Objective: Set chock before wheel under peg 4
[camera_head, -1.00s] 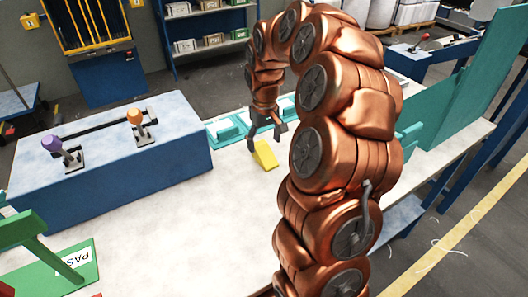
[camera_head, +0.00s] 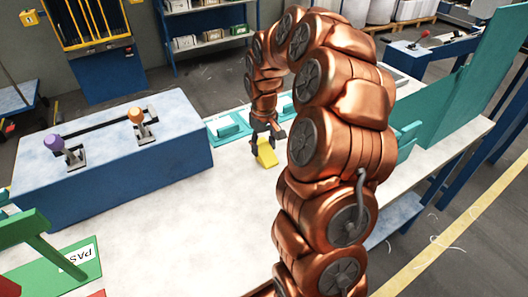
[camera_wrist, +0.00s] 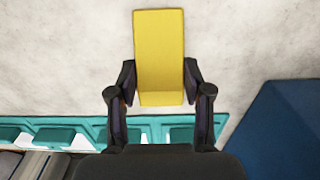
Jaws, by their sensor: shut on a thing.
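The yellow chock (camera_head: 266,154) is a small wedge at the tabletop, in front of the teal strip. In the wrist view the chock (camera_wrist: 160,52) stands between the two dark fingers, its long side pointing away from the palm. My gripper (camera_head: 267,138) is shut on it; the fingertips (camera_wrist: 159,85) press on both sides of its near end. I cannot tell whether the chock touches the table or hangs just above it. No wheel or peg 4 can be made out; my arm hides part of the table.
Teal fixtures (camera_head: 228,129) line the back edge. A green pad (camera_head: 62,268) lies front left; a teal panel (camera_head: 455,105) stands right. The pale tabletop (camera_head: 190,215) is clear in the middle.

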